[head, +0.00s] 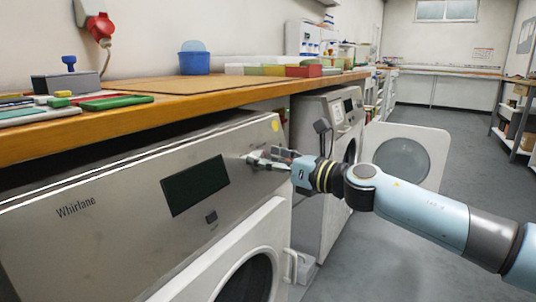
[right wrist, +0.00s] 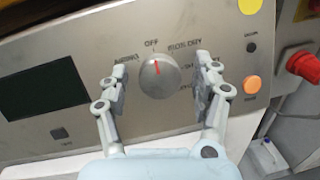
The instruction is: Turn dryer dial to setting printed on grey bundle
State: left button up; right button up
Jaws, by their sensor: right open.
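The dryer (head: 125,205) is a steel-fronted machine marked "Whirlane" under the wooden counter, with a dark display (head: 195,185). In the right wrist view its round grey dial (right wrist: 160,76) has a red line pointing up, close to the printed "OFF". Other words around the dial are tilted, partly covered by my fingers and hard to read. My right gripper (head: 270,160) is at the panel's right end. In the right wrist view its open fingers stand on either side of the dial, with gaps showing. I see no grey bundle. My left gripper is out of view.
An orange button (right wrist: 251,84) and a small dark knob (right wrist: 252,47) sit right of the dial. A red plug (right wrist: 304,65) is further right. The counter (head: 150,102) overhangs the panel. A second machine (head: 325,185) has its white door (head: 405,155) open.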

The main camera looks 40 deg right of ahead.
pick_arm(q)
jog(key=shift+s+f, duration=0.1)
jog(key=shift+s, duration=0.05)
pick_arm(e)
jog(key=shift+w, duration=0.1)
jog(key=c, duration=1.2)
